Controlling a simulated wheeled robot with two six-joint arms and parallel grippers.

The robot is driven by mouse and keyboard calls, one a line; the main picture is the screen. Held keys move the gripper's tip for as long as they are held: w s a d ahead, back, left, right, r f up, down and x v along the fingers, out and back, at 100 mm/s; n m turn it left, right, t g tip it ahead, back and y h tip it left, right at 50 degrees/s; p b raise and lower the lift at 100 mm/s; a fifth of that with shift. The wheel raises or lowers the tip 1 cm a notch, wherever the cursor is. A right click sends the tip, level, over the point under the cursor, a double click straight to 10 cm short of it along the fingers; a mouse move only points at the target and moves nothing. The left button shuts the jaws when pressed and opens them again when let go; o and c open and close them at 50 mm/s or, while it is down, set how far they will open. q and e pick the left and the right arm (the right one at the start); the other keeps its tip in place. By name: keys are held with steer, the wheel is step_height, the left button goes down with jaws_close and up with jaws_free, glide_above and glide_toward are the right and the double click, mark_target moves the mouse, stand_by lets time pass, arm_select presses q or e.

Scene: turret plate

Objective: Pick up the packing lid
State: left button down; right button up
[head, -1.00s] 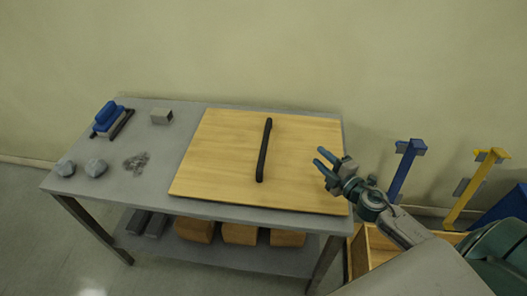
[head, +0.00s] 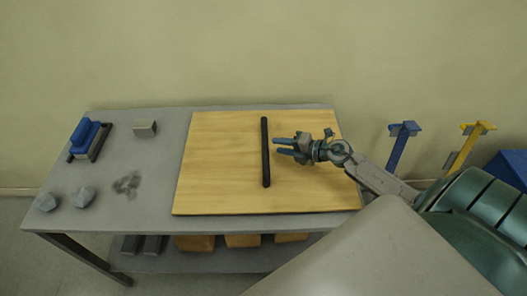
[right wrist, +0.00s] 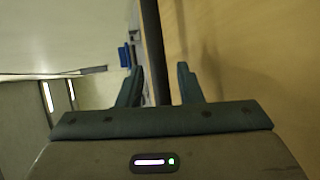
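The packing lid (head: 215,165) is a flat light-wood board with a long black bar handle (head: 265,155) across its middle. It lies on the grey table. My right gripper (head: 276,147) is open just right of the handle, with its blue-grey fingers pointing at it. In the right wrist view, the dark handle (right wrist: 152,50) runs between the two open fingers (right wrist: 160,85), with the wooden lid (right wrist: 240,60) to its right. I cannot tell whether the fingers touch the handle. My left gripper is not in view.
Wooden blocks (head: 243,240) lie on the lower shelf. Blue (head: 400,150) and yellow (head: 464,148) posts stand right.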

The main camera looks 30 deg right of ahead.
mark_target(260, 143)
steer(key=x, duration=0.3)
steer(key=shift+r, duration=0.1)
steer(key=shift+w+a+p, duration=0.3)
steer(key=shift+p, duration=0.15)
steer(key=shift+p+x, duration=0.65)
steer(key=shift+x, duration=1.6)
steer(key=shift+s+a, duration=0.1)
steer(key=shift+s, duration=0.1)
jaws_close()
steer(key=shift+w+r, duration=0.15)
